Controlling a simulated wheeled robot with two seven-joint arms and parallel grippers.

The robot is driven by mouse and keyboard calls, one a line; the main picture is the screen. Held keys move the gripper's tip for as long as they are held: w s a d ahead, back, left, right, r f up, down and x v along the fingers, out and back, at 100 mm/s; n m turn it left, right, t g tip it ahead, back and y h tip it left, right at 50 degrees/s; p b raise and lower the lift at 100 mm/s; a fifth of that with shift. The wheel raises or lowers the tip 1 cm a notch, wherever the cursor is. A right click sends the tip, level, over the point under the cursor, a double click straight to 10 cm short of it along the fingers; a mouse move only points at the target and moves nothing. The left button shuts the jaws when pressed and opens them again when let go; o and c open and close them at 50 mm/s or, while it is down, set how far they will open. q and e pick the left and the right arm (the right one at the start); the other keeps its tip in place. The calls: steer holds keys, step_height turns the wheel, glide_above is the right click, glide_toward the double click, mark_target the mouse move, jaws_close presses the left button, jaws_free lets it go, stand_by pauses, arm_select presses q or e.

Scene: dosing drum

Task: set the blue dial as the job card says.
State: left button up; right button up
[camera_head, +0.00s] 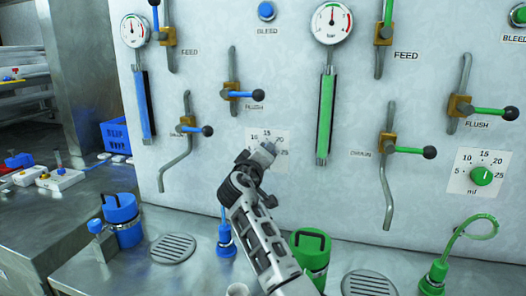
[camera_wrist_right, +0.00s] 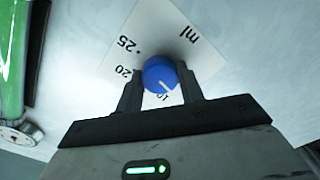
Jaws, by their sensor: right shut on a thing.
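The blue dial (camera_wrist_right: 160,74) sits on a white scale plate (camera_wrist_right: 118,55) marked in ml. In the head view the plate (camera_head: 282,145) is on the panel left of centre, and my gripper hides the dial. My right gripper (camera_head: 263,157) is shut on the blue dial, with one finger on each side of it in the wrist view (camera_wrist_right: 160,90). The fingers hide part of the scale. My left gripper and a job card are not in view.
A green dial (camera_head: 482,176) is at the right. Blue valve levers (camera_head: 240,95) and green ones (camera_head: 408,150) stick out around my arm. Below stand a blue container (camera_head: 122,220), a green container (camera_head: 310,248) and drain grates (camera_head: 174,248).

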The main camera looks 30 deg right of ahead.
arm_select(q)
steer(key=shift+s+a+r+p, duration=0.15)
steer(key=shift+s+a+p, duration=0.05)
steer(key=shift+p, duration=0.25)
arm_select(e)
steer(key=shift+n, duration=1)
steer(key=o, duration=1)
arm_select(q)
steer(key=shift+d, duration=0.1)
steer(key=b, duration=0.1)
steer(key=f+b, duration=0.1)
steer(key=b, duration=0.1)
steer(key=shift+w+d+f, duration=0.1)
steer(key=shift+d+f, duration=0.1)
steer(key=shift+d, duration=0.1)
arm_select(e)
steer(key=v, duration=1.6)
steer(key=shift+w, duration=0.1)
